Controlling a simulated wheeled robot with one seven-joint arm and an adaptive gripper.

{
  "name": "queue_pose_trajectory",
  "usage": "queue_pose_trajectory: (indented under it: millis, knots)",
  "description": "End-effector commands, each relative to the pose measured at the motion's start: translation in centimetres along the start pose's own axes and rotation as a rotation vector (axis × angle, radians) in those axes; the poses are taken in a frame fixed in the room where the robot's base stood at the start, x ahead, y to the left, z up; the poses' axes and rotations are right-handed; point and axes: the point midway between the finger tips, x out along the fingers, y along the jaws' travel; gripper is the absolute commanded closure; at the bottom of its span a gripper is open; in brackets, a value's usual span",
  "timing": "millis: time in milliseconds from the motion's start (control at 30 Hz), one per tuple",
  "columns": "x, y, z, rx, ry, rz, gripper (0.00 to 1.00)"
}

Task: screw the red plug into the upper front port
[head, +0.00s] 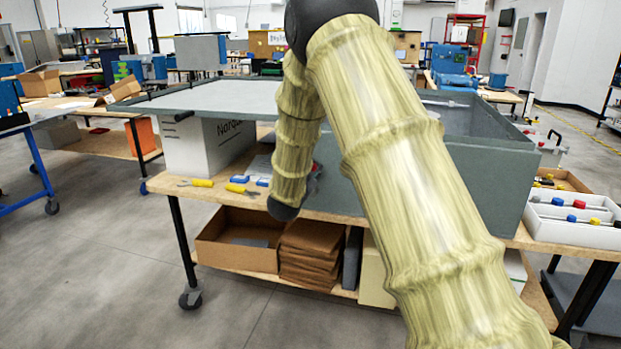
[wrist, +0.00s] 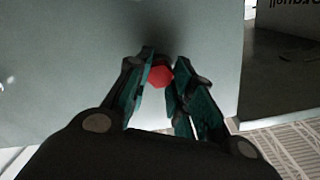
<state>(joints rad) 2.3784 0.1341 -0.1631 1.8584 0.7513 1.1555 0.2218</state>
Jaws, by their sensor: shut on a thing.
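The red plug (wrist: 161,76) shows in the wrist view as a small hexagonal head between the fingertips. My gripper (wrist: 164,68) is shut on it, one finger on each side. The plug is close in front of a plain grey panel (wrist: 75,60), with a dark shadow around the fingertips. The upper front port is not visible, and I cannot tell whether the plug touches or sits in it. In the head view the large grey-green analyser housing (head: 495,190) stands on the bench. My arm crosses in front of it and hides most of my gripper and the plug.
A white tray (head: 563,228) with several colour-capped parts is on the bench's right end. Yellow-handled tools (head: 237,188) lie at the left front edge. A white printed box (head: 190,148) stands at the left. Floor at left is clear.

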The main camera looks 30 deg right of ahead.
Motion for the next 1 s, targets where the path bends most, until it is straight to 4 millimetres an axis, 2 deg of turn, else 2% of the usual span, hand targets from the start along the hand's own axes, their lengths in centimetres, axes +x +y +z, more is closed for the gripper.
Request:
queue_pose_trajectory:
  millis: [700,1000]
  knots:
    - [0.07,0.22,0.19,0.454,-0.011,0.000,1.00]
    - [0.06,0.05,-0.09,0.511,-0.012,0.000,1.00]
